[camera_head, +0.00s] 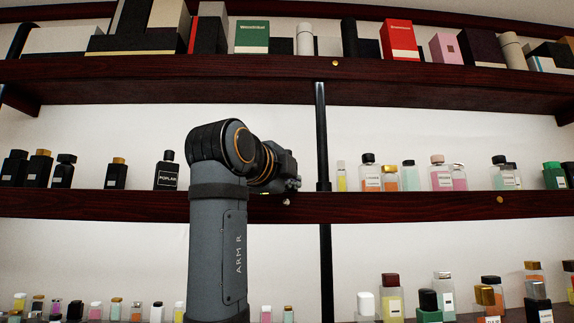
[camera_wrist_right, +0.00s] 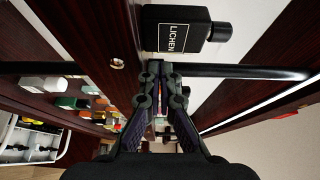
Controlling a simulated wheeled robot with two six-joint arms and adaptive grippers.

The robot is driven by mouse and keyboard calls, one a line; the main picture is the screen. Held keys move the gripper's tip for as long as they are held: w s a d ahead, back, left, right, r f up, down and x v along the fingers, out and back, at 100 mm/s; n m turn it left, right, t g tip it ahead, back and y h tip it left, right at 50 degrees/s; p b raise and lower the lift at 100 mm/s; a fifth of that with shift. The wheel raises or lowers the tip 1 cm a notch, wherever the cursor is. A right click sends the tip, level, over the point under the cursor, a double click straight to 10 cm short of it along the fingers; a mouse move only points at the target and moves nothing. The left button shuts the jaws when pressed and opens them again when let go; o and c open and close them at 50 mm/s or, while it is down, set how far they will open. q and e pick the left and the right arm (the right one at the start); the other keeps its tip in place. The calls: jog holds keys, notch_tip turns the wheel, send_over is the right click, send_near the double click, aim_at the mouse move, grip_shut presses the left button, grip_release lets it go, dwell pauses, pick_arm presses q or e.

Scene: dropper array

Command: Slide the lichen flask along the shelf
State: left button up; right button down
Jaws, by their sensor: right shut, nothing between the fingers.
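The lichen flask (camera_wrist_right: 178,30) is a black bottle with a white-framed label reading LICHEN, seen in the right wrist view at the top, lying sideways in that picture. It stands on the dark red wooden shelf (camera_wrist_right: 118,65). My right gripper (camera_wrist_right: 166,84) is shut and empty just below the flask in that picture; I cannot tell whether it touches the flask. In the head view, my right gripper (camera_head: 291,183) is at the middle shelf (camera_head: 400,207), partly hidden by its own wrist. The flask is hidden there behind my right arm. My left gripper is not in view.
A black bottle labelled POPLAR (camera_head: 167,177) and several other black bottles stand left of my arm on the middle shelf. A black upright post (camera_head: 322,140) is just right of my gripper. Coloured bottles stand further right and below. Boxes (camera_head: 252,37) fill the upper shelf.

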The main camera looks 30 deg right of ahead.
jog(key=shift+w, duration=1.1)
jog(key=shift+d, duration=0.15)
jog(key=shift+p, duration=0.3)
jog(key=shift+w+r+p, duration=0.25)
jog(key=shift+w+p, duration=0.45)
jog(key=shift+p, duration=0.15)
jog(key=shift+w+d+f, duration=0.1)
jog(key=shift+w+f, duration=0.05)
jog(key=shift+f, duration=0.05)
jog(key=shift+d+f, duration=0.1)
jog(key=shift+d, duration=0.05)
